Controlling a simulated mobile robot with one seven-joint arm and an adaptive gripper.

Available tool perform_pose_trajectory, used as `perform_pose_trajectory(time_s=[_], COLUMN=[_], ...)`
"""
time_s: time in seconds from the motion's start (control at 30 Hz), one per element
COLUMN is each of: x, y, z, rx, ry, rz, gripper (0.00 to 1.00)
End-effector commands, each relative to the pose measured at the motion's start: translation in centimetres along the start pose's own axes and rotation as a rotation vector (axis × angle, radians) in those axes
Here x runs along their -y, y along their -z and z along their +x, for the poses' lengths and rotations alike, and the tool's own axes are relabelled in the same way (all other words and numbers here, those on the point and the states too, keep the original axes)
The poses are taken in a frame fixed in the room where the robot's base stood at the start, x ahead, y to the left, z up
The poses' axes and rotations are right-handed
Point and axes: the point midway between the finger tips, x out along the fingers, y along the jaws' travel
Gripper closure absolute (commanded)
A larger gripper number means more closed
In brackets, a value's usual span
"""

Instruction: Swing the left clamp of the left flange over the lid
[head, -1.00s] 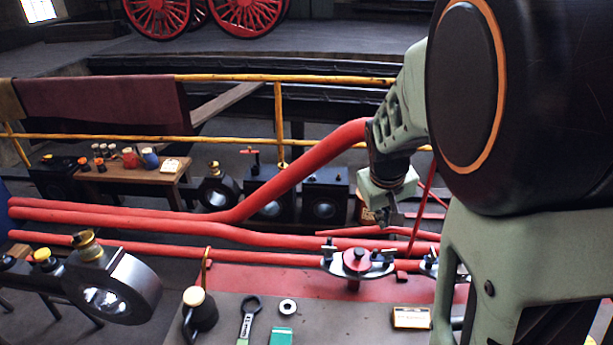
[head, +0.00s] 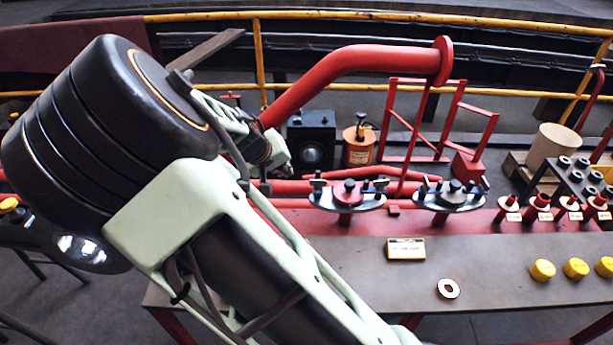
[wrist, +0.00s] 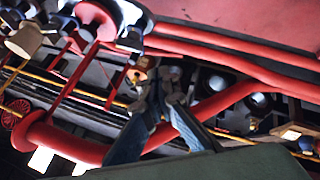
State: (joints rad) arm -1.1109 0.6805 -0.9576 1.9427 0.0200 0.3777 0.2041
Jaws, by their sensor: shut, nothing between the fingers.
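A right clamp (head: 377,186) sits at the other end. My gripper (wrist: 165,78) is shut and empty in the wrist view. In the head view the hand is left of the flange, apart from it, and its fingertips are hard to make out. A red lid (wrist: 96,16) also shows at the wrist view's top left.
A second flange (head: 450,200) stands close to the right. A thick red pipe (head: 350,65) rises behind. A label card (head: 406,249), a white ring (head: 448,288) and yellow caps (head: 542,270) lie on the bench (head: 490,255).

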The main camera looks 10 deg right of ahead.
Motion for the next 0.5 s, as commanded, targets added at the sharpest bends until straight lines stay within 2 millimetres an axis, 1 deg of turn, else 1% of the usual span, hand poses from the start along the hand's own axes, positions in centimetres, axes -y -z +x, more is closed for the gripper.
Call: perform_pose_trajectory(time_s=[0.17,0.27,0.37,0.47,0.5], x=[0.0,-0.1,-0.1,-0.1,-0.1], y=[0.0,-0.1,-0.1,-0.2,-0.2], z=[0.0,0.3,1.3,2.9,3.8], rx=[0.001,0.002,0.003,0.004,0.004], ry=[0.000,0.000,-0.002,-0.002,-0.003], rz=[0.000,0.000,0.000,0.001,0.002], gripper=[1.00,1.00,1.00,1.00,1.00])
